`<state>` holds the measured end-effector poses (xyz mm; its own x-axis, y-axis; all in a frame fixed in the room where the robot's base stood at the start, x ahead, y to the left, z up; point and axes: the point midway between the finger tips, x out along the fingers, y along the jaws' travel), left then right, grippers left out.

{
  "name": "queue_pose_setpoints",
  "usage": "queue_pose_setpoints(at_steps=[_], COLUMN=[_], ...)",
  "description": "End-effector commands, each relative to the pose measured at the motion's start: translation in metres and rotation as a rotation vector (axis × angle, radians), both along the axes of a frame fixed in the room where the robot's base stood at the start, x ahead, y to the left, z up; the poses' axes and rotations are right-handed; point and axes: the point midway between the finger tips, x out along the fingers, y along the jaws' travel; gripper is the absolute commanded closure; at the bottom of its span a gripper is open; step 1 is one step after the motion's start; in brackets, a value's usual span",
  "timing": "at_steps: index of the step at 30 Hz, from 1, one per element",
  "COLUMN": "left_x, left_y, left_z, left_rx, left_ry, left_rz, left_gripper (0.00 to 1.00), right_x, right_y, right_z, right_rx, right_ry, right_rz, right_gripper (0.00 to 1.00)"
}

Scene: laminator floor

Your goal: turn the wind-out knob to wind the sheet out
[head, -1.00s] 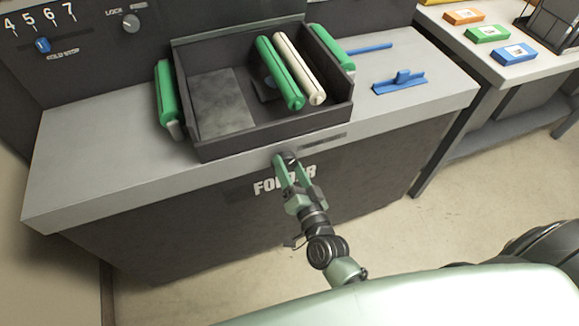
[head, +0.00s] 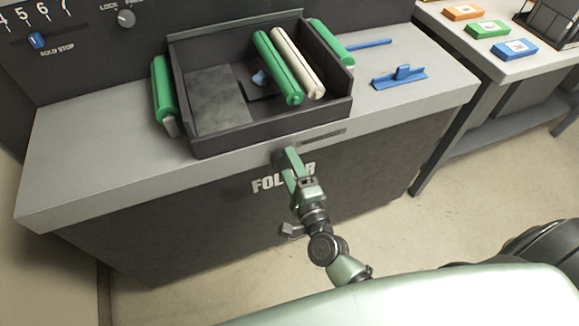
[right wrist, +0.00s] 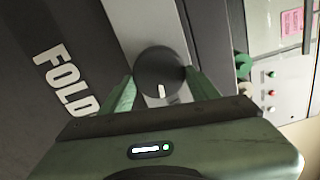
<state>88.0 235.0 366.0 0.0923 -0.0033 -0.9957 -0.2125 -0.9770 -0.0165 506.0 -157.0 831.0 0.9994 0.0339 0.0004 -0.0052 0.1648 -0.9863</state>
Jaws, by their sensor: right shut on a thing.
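The dark round wind-out knob (right wrist: 160,70) has a pale mark on its face and sits on the folder's front edge in the right wrist view. My right gripper (head: 286,162) is shut on it, with a green finger on each side of the rim. In the head view the fingers hide most of the knob. A grey sheet-like panel (head: 217,101) lies in the dark tray (head: 270,137) above. I cannot tell if it is the sheet. My left gripper is not in view.
Green rollers (head: 164,88) and a cream roller (head: 298,62) lie in and beside the tray. A blue tool (head: 399,77) lies on the counter at right. A side table (head: 462,55) holds coloured boxes. The floor in front is clear.

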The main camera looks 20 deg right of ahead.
Motion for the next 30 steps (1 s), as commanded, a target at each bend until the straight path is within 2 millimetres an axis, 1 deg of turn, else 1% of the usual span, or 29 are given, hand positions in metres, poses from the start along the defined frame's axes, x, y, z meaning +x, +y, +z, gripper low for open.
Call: queue_pose_setpoints(at_steps=[1, 4, 30], left_x=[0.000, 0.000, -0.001], left_y=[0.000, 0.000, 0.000], left_z=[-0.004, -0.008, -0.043], left_rx=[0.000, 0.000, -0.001], left_ry=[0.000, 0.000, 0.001], left_rz=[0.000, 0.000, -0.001], left_gripper=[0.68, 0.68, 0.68], right_x=[0.000, 0.000, 0.000], right_y=[0.000, 0.001, 0.004], right_z=[-0.003, -0.004, -0.007], right_rx=[0.046, 0.141, 0.965], right_ry=[0.003, 0.007, 0.034], right_rz=[0.002, 0.003, 0.001], right_gripper=[0.80, 0.80, 0.80])
